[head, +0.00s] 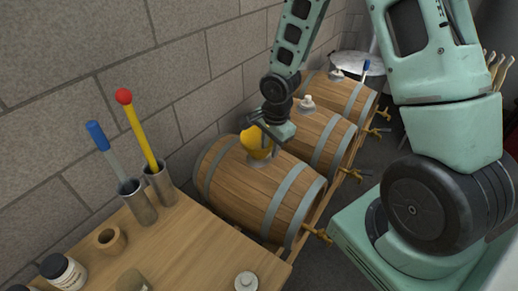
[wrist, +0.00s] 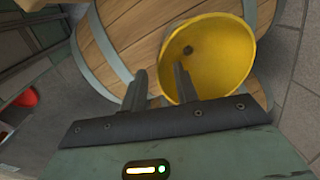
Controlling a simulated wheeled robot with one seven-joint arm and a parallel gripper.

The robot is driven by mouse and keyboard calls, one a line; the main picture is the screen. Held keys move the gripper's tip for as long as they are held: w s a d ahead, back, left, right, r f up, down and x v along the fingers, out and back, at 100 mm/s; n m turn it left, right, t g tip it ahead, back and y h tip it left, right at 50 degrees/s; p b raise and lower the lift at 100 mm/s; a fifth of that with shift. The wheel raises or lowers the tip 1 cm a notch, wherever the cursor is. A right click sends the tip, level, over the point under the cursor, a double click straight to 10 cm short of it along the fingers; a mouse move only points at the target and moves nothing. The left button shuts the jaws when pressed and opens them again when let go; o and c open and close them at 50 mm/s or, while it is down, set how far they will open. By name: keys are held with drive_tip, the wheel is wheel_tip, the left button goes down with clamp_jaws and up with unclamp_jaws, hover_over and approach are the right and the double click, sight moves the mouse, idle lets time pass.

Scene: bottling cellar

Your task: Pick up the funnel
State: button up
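The yellow funnel (head: 257,146) sits on top of the nearest wooden barrel (head: 240,190), wide mouth up; its spout is hidden. My gripper (head: 262,128) is just above and beside its rim in the head view and partly covers it. In the wrist view, the funnel (wrist: 222,50) shows its inside and dark hole, right of centre. The gripper's two dark fingers (wrist: 159,78) stand apart with a gap between them. The right finger overlaps the funnel's bowl, and the left rim shows in the gap. I cannot tell whether a finger touches it.
More barrels (head: 322,135) with brass taps stand in a row behind. A block wall (head: 90,80) runs close along the left. A wooden table (head: 190,245) in front holds metal cups (head: 158,185) with red- and blue-topped tools, jars and a small wooden cup (head: 110,241).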

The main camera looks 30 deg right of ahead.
clamp_jaws()
